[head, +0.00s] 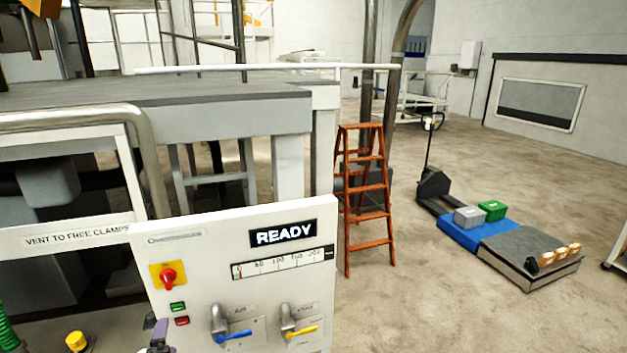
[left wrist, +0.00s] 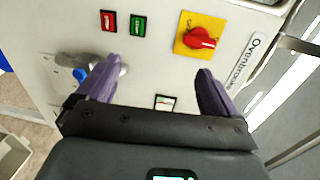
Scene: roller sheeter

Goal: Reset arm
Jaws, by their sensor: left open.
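My left gripper (left wrist: 158,92) is open and empty in the left wrist view, its two purple fingers apart before the white control panel (left wrist: 150,40). In the head view only a small part of the left gripper (head: 158,335) shows at the bottom edge, low in front of the panel (head: 200,265). The panel carries a READY display (head: 283,234), a red knob on a yellow plate (head: 168,275), a green button (head: 177,307), a red button (head: 182,321), a blue-handled lever (head: 233,335) and a yellow-handled lever (head: 301,331). My right gripper does not show.
A grey machine frame (head: 220,120) with a metal rail (head: 75,120) stands behind the panel. An orange stepladder (head: 365,200) stands to its right. A pallet jack (head: 432,180) and a low platform with boxes (head: 520,255) are farther right. A yellow button (head: 76,341) sits bottom left.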

